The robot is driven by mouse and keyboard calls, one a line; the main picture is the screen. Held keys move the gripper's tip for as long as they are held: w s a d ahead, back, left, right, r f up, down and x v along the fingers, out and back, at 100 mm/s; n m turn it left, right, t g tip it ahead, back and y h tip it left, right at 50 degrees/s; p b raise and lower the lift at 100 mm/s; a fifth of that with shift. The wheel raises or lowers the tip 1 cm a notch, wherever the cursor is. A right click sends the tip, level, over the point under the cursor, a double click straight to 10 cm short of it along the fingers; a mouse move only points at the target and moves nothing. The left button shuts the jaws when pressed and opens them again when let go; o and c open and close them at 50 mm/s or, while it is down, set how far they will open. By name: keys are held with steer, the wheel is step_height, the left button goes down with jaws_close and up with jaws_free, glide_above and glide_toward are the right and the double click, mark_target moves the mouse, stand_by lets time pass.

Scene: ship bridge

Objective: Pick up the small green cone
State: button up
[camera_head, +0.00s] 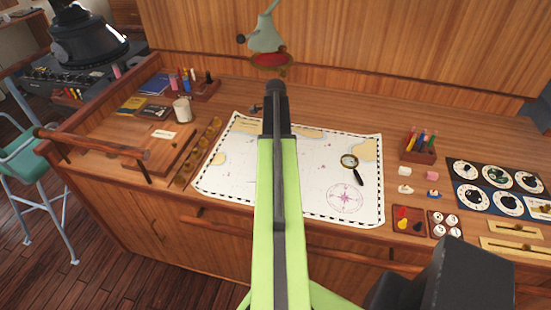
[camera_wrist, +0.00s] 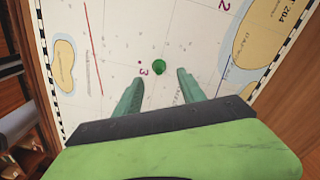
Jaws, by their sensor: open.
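The small green cone (camera_wrist: 159,66) stands on the white sea chart (camera_wrist: 120,30) in the wrist view, a little beyond and between my fingertips. My gripper (camera_wrist: 157,80) is open, with one green finger to each side of the cone's line and nothing between them. In the head view my green arm stretches over the chart (camera_head: 225,180) and hides the cone and my fingers.
A magnifying glass (camera_head: 349,161) lies on the chart's right part. Right of the chart are a pen holder (camera_head: 417,155) and small trays (camera_head: 408,220). A lamp (camera_head: 265,35) hangs behind. The chart around the cone is clear.

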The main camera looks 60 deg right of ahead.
step_height(320, 180, down, 6)
steer(key=b, duration=0.5)
steer(key=shift+f, duration=0.15)
steer(key=shift+a+r, duration=0.1)
steer(key=shift+r, duration=0.1)
jaws_close()
